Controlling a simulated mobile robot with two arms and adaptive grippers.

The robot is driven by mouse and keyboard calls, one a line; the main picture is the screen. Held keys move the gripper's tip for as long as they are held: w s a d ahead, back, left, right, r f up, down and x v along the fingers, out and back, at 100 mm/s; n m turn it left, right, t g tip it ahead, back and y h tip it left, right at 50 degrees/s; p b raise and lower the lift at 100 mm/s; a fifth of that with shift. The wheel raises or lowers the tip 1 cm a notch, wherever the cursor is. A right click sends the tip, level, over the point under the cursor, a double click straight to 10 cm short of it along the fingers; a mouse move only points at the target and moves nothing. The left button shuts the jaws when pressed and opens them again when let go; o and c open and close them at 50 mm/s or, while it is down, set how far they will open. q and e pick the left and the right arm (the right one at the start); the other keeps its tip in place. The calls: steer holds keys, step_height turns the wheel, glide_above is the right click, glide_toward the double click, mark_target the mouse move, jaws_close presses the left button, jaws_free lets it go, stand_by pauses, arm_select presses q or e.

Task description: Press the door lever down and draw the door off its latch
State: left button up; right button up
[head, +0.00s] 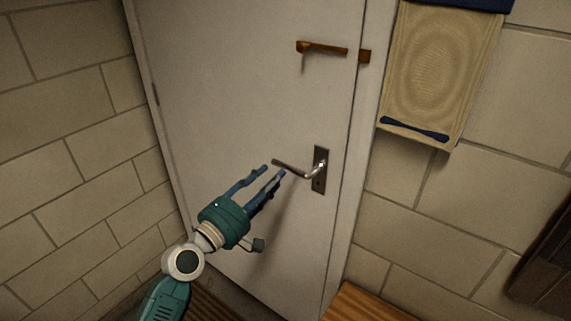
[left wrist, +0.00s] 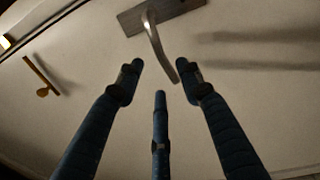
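The pale door (head: 225,80) stands in its frame and looks shut. Its metal lever (head: 291,168) sticks out to the left from a dark upright plate (head: 320,182). My left gripper (head: 274,171) is open and empty, its blue fingers pointing at the lever's free end. In the left wrist view, three fingers are spread apart, and the lever (left wrist: 160,50) hangs from its plate (left wrist: 182,12) with its end between the upper two fingertips. I cannot tell whether any finger touches it. My right gripper is not in view.
A brass bolt (head: 324,48) sits higher on the door, with a visible gap to the brass keeper (head: 364,56) on the frame. A tan towel (head: 432,75) hangs at right. A wooden surface (head: 372,306) is below right of the door. A block wall (head: 65,150) closes the left.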

mark_target(285, 167)
arm_select(q)
steer(key=x, duration=0.7)
steer(key=shift+d+f, duration=0.1)
